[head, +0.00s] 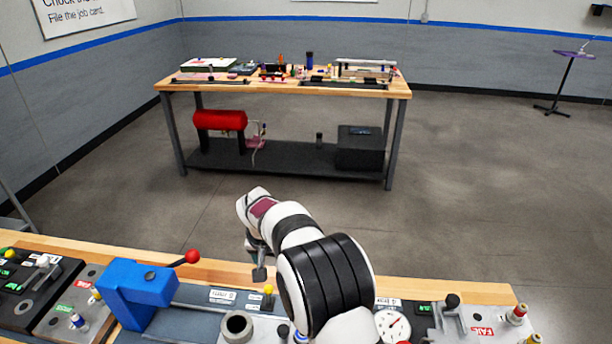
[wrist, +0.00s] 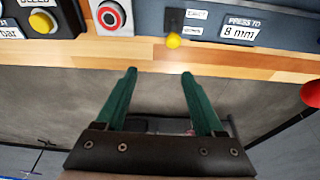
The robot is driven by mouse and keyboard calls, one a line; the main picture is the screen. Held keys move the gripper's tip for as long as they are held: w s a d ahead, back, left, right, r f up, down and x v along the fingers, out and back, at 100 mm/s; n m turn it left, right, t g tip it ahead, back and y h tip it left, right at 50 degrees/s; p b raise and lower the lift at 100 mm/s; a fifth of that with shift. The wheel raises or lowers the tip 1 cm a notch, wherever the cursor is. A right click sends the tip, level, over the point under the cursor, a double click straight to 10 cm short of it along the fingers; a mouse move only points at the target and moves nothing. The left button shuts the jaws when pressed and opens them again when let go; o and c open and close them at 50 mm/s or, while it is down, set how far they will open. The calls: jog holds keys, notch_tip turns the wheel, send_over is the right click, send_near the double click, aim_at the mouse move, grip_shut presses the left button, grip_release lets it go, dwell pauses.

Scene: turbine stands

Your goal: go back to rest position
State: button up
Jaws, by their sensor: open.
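My gripper (wrist: 158,73) shows two green fingers in the wrist view. They are apart with nothing between them, and their tips lie near the wooden front edge of the bench. In the head view my arm reaches over the near bench (head: 210,268), and the gripper (head: 260,273) is mostly hidden behind my wrist; one dark finger hangs down. I cannot tell its exact height above the bench.
A blue press (head: 140,285) with a red-balled lever (head: 192,256) stands left of my arm. A pressure gauge (head: 392,325) is close on the right. A yellow knob (wrist: 173,41) is beyond the fingertips. Open floor separates a far workbench (head: 290,85).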

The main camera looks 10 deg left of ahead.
jog(key=s+d+r+m+g, duration=0.1)
jog(key=s+d+r+m, duration=0.1)
jog(key=s+d+r, duration=0.5)
jog(key=s+d+r+m+g, duration=0.1)
jog(key=s+d+r, duration=0.4)
jog(key=s+d, duration=0.4)
jog(key=s+d+m+y, duration=0.1)
jog(key=s+d, duration=0.1)
jog(key=s, duration=0.8)
jog(key=s+d+f+m+g+y, duration=0.1)
jog(key=s+d, duration=0.1)
jog(key=s, duration=0.8)
jog(key=shift+f, duration=0.3)
